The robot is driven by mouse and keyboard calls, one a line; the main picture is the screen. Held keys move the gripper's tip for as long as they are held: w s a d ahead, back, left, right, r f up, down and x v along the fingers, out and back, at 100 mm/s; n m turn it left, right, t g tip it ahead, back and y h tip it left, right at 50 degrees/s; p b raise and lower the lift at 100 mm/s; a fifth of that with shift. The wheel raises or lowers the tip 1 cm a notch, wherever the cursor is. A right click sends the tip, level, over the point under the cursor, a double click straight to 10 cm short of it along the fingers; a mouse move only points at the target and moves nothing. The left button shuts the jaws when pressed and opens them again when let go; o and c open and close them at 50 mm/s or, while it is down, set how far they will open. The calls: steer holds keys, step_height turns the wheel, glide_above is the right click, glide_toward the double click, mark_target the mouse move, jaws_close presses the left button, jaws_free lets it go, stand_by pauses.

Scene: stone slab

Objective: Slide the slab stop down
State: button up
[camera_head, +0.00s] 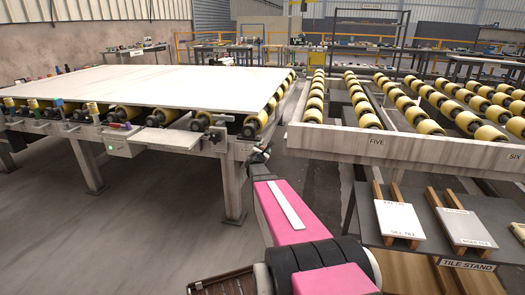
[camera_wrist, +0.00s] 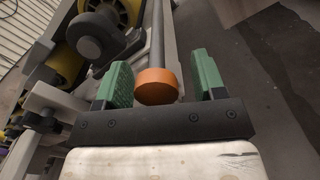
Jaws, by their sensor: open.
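The slab stop looks to be the grey rod with an orange end cap (camera_wrist: 157,87) beside the roller table's edge in the wrist view. My gripper (camera_wrist: 160,72) is open, with one green finger on each side of the orange cap. I see gaps between the cap and both fingers, and the gripper is not closed on it. In the head view my gripper (camera_head: 260,153) is at the right front corner of the slab table, small and partly hidden by my arm. The stop cannot be made out clearly there. A large pale slab (camera_head: 170,82) lies flat on the rollers.
The slab table (camera_head: 233,185) stands left of my arm, with yellow rollers along its edge. A second roller table (camera_head: 400,146), marked FIVE and SIX, is to the right. A tile stand (camera_head: 430,240) with tiles is near right. The floor at front left is clear.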

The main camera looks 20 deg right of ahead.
steer(key=v, duration=1)
steer(key=shift+s+a, duration=0.25)
steer(key=shift+s, duration=0.1)
steer(key=s+a+f+m+g, duration=0.1)
steer(key=s+f+m+g, duration=0.2)
steer(key=s+m+g, duration=0.4)
steer(key=s+a+f+m+g, duration=0.1)
steer(key=s+f+m+g, duration=0.2)
steer(key=s+m, duration=0.45)
steer(key=s+a+f+m+g+y, duration=0.2)
steer(key=s+a+m+y, duration=0.2)
steer(key=a, duration=0.3)
steer(key=s+a+f+m+g+y, duration=0.2)
steer(key=s+a+m+y, duration=0.3)
steer(key=a, duration=0.3)
steer(key=shift+s+a+g+y, duration=0.35)
steer(key=shift+s+g+y, duration=0.15)
steer(key=shift+s, duration=0.35)
steer(key=shift+f, duration=0.15)
